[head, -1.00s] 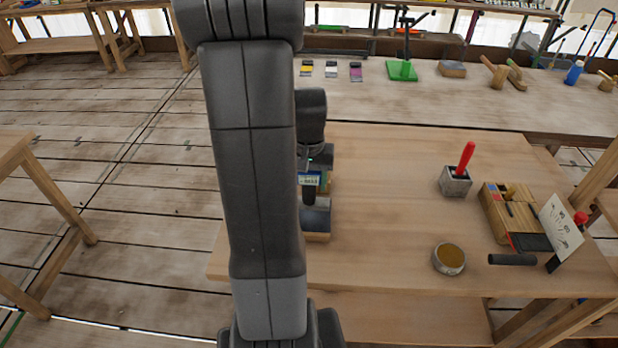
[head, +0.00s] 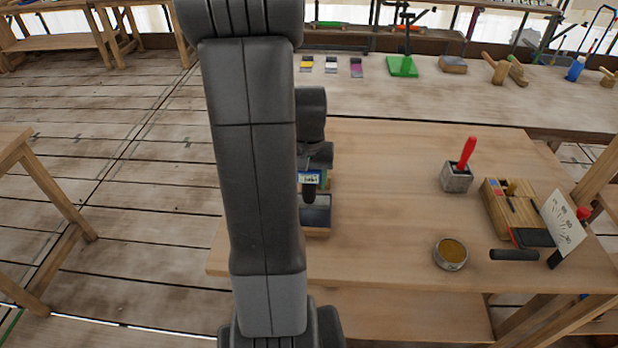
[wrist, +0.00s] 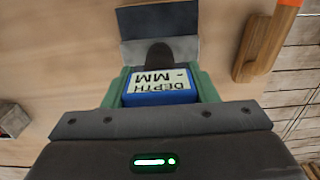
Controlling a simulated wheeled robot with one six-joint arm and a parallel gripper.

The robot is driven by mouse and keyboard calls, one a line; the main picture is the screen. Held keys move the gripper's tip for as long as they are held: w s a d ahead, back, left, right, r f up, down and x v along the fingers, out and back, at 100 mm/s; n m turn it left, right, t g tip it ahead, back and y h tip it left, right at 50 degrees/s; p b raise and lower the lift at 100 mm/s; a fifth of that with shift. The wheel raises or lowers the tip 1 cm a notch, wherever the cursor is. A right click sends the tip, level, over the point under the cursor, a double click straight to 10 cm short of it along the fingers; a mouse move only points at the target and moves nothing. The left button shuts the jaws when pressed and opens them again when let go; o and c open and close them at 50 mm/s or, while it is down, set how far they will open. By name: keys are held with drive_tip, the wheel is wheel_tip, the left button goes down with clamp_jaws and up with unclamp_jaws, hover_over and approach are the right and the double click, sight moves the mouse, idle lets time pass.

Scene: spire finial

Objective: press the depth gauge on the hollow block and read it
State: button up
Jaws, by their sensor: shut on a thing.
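The depth gauge (wrist: 160,88) is a blue body with a white label reading "DEPTH" and "- MM", upside down in the wrist view; no number shows. My gripper (wrist: 161,92) is shut on it, with green pads on both sides. A dark rounded part of the gauge points at the grey hollow block (wrist: 188,47) and overlaps it in the picture. I cannot tell whether they touch. In the head view the gauge (head: 309,178) shows just right of my arm, above the block (head: 317,213). The block's opening is not clearly visible.
A grey block holding a red-handled tool (head: 457,178), a round tin (head: 450,254), a wooden tool box (head: 508,210) and a white card (head: 563,222) stand on the right of the table. The table's middle is clear. A wooden piece (wrist: 252,48) lies right in the wrist view.

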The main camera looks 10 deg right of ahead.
drive_tip(key=shift+f+b, duration=0.7)
drive_tip(key=shift+f, duration=0.3)
idle(0.9)
wheel_tip(320, 180, up, 5)
drive_tip(key=p, duration=0.4)
idle(0.4)
drive_tip(key=shift+f, duration=0.1)
idle(0.6)
drive_tip(key=shift+f+b, duration=1.85)
drive_tip(key=shift+f, duration=0.4)
drive_tip(key=o, duration=1.2)
drive_tip(key=shift+c, duration=0.2)
